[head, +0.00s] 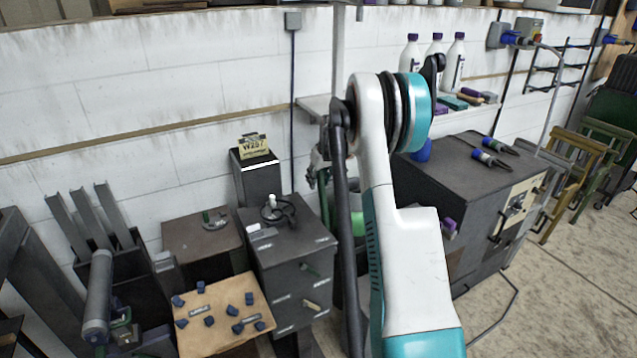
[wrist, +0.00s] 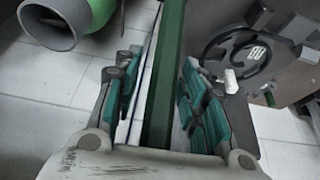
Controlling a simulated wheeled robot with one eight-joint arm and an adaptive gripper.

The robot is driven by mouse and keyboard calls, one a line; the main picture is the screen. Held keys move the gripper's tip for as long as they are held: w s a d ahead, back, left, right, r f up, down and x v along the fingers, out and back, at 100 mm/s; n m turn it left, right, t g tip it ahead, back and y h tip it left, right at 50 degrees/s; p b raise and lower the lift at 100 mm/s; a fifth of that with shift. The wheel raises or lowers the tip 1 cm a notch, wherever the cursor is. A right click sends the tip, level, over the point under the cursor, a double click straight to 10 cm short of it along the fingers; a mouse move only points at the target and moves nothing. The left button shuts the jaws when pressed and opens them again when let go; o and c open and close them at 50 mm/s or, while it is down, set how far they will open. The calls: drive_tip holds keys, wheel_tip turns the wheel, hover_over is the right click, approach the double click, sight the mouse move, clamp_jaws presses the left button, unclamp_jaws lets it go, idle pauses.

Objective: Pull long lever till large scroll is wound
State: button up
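In the wrist view my gripper (wrist: 160,62) has its two teal-padded fingers apart, one on each side of a long green bar (wrist: 165,75). A pale gap shows between the left finger and the bar, so the fingers do not look closed on it. I cannot tell whether this bar is the long lever. A dark round wheel with a white knob (wrist: 231,80) sits on a grey machine to the right of the fingers. No large scroll can be made out.
A dark cabinet (head: 475,180) with tools on top stands right of my arm. A grey drawer unit (head: 290,255) and a board with several blue pieces (head: 225,318) are on the left. White bottles (head: 452,62) stand at the wall. Floor is open at lower right.

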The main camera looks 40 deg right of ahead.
drive_tip(key=shift+w+f, duration=0.1)
drive_tip(key=shift+f, duration=0.25)
drive_tip(key=shift+c, duration=0.5)
clamp_jaws()
drive_tip(key=s+a+t+b, duration=0.1)
drive_tip(key=s+t, duration=0.1)
drive_tip(key=s, duration=0.4)
drive_tip(key=s+a+r+t+h+b, duration=0.1)
drive_tip(key=s+a+t+b, duration=0.1)
drive_tip(key=s, duration=0.4)
drive_tip(key=shift+s+t, duration=0.25)
drive_tip(key=shift+t, duration=0.35)
drive_tip(key=shift+o, duration=0.5)
unclamp_jaws()
drive_tip(key=shift+w+r, duration=0.15)
drive_tip(key=v, duration=1.2)
